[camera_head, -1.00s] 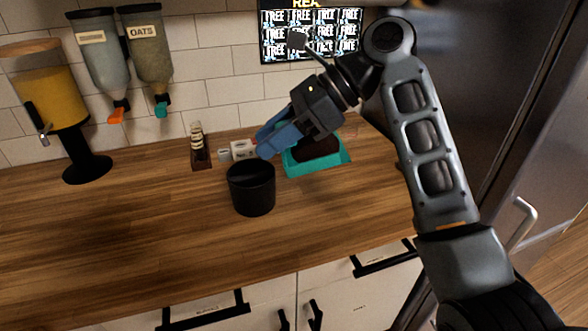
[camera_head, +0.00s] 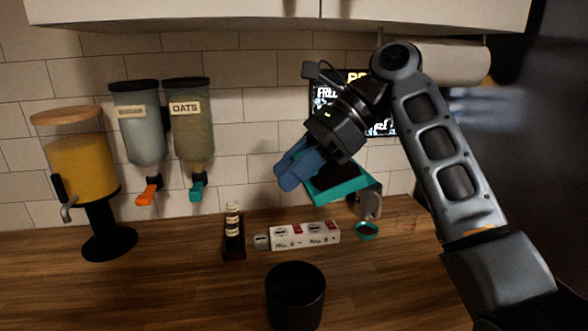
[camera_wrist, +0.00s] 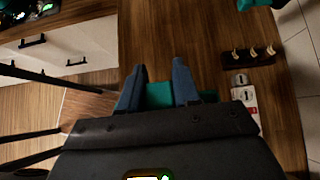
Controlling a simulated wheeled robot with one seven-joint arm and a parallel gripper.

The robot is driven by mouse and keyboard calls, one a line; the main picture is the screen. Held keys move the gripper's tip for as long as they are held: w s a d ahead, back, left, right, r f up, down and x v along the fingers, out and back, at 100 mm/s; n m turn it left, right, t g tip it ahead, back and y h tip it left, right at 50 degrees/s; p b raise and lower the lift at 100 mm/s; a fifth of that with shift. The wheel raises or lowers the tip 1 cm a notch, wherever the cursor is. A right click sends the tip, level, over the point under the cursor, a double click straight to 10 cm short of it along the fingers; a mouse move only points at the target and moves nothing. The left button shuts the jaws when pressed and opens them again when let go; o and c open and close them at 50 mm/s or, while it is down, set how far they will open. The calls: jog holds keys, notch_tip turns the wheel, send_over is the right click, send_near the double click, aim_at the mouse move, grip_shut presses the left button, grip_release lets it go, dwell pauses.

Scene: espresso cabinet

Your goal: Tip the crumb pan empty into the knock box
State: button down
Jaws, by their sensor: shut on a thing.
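The crumb pan (camera_head: 350,192) is teal with a dark brown patch inside. It is in the air above the back of the counter, tilted. My gripper (camera_head: 288,178) has blue fingers and is shut on the pan's left part. In the wrist view a teal part of the pan (camera_wrist: 159,95) shows between the two fingers (camera_wrist: 158,88). The knock box (camera_head: 295,296) is a black open cylinder on the counter, below the pan and nearer the front. Its inside is dark, and I cannot tell what it holds. I do not make it out in the wrist view.
A white power strip (camera_head: 305,236), a small dark rack (camera_head: 234,236) and a teal-rimmed round thing (camera_head: 367,231) stand along the back. A juice dispenser (camera_head: 82,170) and two hanging dispensers (camera_head: 187,125) are at left. The left front counter is clear.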

jog(key=h, duration=0.2)
send_over(297, 283)
notch_tip(297, 283, down, 6)
jog(key=shift+a+t, duration=0.3)
jog(key=shift+a, duration=0.15)
jog(key=shift+s+f, duration=0.1)
dwell(0.4)
notch_tip(297, 283, down, 7)
jog(key=t+h, duration=0.1)
jog(key=h, duration=0.3)
jog(key=shift+f, duration=0.2)
dwell(0.6)
jog(key=shift+f, duration=0.1)
jog(key=shift+f+t+h, duration=0.5)
jog(key=shift+f+h, duration=0.3)
jog(key=shift+f, duration=0.25)
jog(key=shift+d+f+t+h, duration=0.1)
jog(key=shift+f+t+h, duration=0.2)
jog(key=shift+f+h, duration=0.95)
jog(key=shift+d+f+t+h, duration=0.1)
jog(key=shift+f+t+h, duration=0.2)
jog(key=shift+f+h, duration=0.9)
jog(key=shift+f+y, duration=0.4)
jog(key=shift+y, duration=0.05)
